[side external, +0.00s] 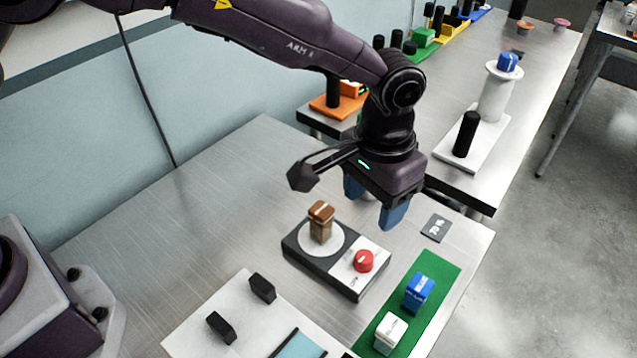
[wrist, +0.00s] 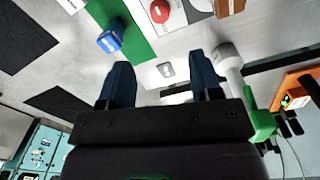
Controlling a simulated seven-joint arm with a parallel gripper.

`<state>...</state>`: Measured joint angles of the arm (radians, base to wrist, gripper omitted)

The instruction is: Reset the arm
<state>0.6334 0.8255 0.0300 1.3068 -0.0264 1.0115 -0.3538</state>
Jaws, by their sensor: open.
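My gripper (side external: 376,203) is in the air above the metal table, behind and right of the black-and-white device (side external: 327,267). Its two blue fingers are apart with nothing between them. In the wrist view the open fingers (wrist: 165,85) point away over the table. A brown block (side external: 320,224) stands on the device's round white plate, and a red knob (side external: 364,260) sits to its right. A blue module (side external: 418,290) and a white module (side external: 390,331) stand on a green mat (side external: 434,275). The blue module also shows in the wrist view (wrist: 109,41).
A small grey card (side external: 436,228) lies near the table's right edge. A white board (side external: 204,301) with black blocks is at the front. A second table behind holds a white pedestal (side external: 495,95) with a blue block on top and an orange base (side external: 345,107).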

